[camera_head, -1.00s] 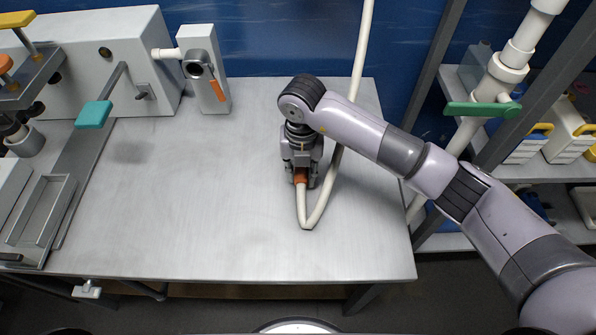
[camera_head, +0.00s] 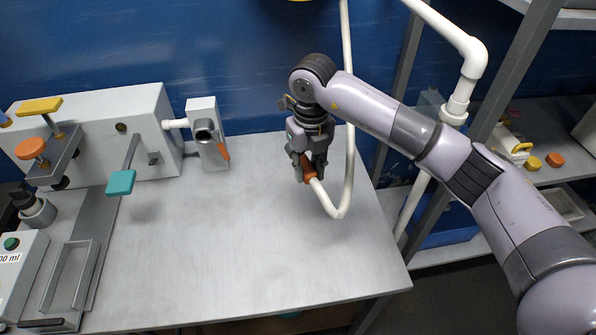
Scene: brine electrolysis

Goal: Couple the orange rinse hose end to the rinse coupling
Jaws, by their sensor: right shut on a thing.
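The orange hose end (camera_head: 309,172) sits between the fingers of my right gripper (camera_head: 307,168), which is shut on it. The cream rinse hose (camera_head: 338,213) runs from it, bends near the table and rises along the wall. My right gripper is over the right part of the table, and the hose end is tilted. A grey block with a round dark-mouthed fitting (camera_head: 204,132) and an orange lever (camera_head: 223,151) stands at the back of the table, left of the gripper. It looks like the rinse coupling. My left gripper is not in view.
A grey housing (camera_head: 97,128) with a teal-handled lever (camera_head: 120,183) stands at the back left. An open metal tray (camera_head: 69,278) lies at front left. A metal rack with white pipes (camera_head: 472,60) is at right. The middle of the table (camera_head: 225,235) is clear.

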